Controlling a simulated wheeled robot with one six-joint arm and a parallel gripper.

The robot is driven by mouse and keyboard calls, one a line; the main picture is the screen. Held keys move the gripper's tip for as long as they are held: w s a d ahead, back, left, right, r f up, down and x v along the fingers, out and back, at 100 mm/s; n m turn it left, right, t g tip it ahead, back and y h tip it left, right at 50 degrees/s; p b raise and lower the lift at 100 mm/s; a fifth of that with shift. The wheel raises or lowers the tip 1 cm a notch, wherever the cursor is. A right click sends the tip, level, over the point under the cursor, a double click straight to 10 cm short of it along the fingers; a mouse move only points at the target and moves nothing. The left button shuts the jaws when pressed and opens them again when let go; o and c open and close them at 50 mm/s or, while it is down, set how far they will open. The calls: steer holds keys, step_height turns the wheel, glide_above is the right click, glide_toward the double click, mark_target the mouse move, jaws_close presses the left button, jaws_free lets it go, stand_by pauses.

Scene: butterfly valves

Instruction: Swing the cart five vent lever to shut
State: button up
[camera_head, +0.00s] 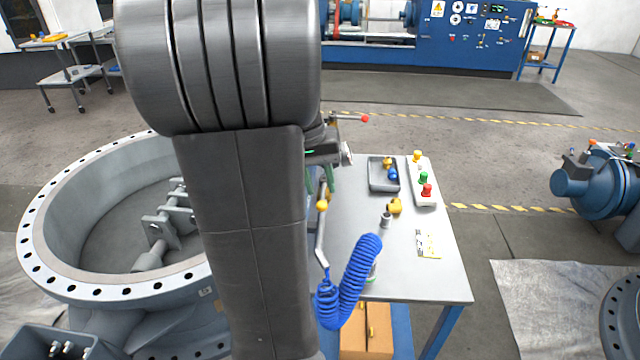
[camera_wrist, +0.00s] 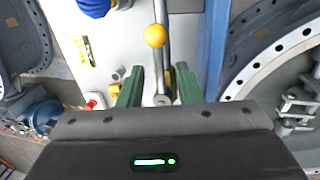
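A grey lever rod with a yellow ball (camera_head: 322,206) stands at the left edge of the cart's grey top (camera_head: 342,250). In the wrist view the yellow ball (camera_wrist: 155,36) shows ahead of the fingertips, with a round grey end piece (camera_wrist: 162,100) nearer my gripper. My gripper (camera_wrist: 159,72) has its two green fingers apart, one on each side of the rod; whether either touches it I cannot tell. A second lever with a red ball (camera_head: 365,119) points right beyond the cart's far left corner. No label saying cart five or vent is readable. My arm hides part of the cart's left side.
A blue coiled hose (camera_head: 358,275) hangs near the cart's front left. A dark tray of fittings (camera_head: 373,182), a button box (camera_head: 421,199) and a yellow fitting (camera_head: 395,206) are on the top. A large flanged valve ring (camera_head: 45,275) stands left; open floor lies beyond the cart.

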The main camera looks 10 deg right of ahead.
steer(key=shift+s+d+f, duration=0.1)
steer(key=shift+f, duration=0.3)
steer(key=shift+c, duration=0.4)
jaws_close()
